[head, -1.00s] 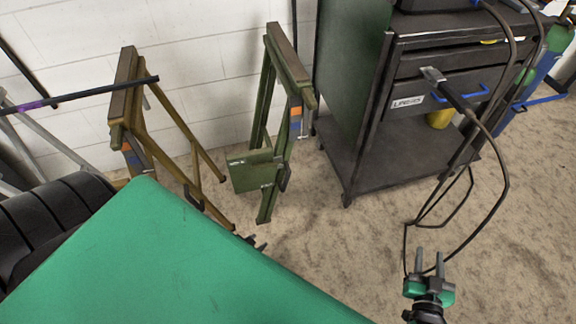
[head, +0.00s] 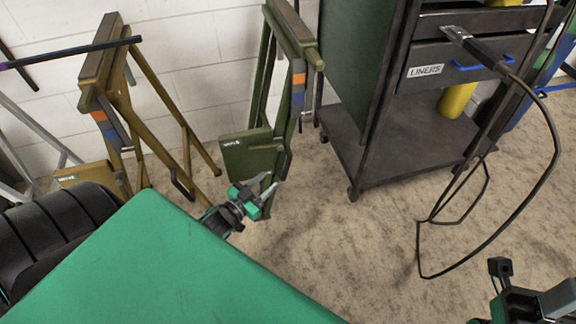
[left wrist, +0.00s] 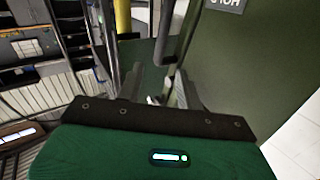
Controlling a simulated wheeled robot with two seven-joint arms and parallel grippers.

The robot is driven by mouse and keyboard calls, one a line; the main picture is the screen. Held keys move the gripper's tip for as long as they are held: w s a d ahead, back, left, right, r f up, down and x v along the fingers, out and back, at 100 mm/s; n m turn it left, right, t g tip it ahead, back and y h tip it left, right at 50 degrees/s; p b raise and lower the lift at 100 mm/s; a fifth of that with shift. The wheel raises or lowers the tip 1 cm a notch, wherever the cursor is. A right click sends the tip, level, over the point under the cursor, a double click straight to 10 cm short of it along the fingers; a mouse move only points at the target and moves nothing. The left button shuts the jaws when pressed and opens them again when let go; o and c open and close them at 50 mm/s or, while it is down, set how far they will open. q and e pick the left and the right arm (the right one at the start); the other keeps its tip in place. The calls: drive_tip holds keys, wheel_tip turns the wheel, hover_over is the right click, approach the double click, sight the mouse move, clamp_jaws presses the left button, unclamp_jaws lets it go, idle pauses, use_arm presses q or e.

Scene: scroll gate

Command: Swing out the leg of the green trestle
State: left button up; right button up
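The green trestle (head: 252,153) stands folded against the white wall, with its legs close together and a green panel low on its left side. A dark handle (head: 287,163) is on its front leg. My left gripper (head: 267,187) is open just below and in front of the panel, near the lower leg. In the left wrist view the two fingers (left wrist: 160,90) are apart, with a dark bar (left wrist: 178,40) ahead of them and the green panel (left wrist: 235,75) at the right. I cannot tell whether they touch the leg. My right gripper (head: 530,283) is open and empty at the lower right.
An ochre trestle (head: 140,125) stands to the left. A dark cart (head: 400,150) labelled LINERS stands to the right, with a hanging cable (head: 555,170). My green body top fills the lower left. Carpet (head: 350,235) between is clear.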

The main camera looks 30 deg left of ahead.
sight(286, 165)
use_arm(q)
drive_tip(key=w+b, duration=0.1)
drive_tip(key=w, duration=0.2)
drive_tip(key=w+d+b, duration=0.1)
drive_tip(key=w, duration=0.3)
drive_tip(key=w+b, duration=0.1)
drive_tip(key=w, duration=0.2)
drive_tip(key=shift+w+d, duration=0.15)
drive_tip(key=shift+w, duration=0.2)
clamp_jaws()
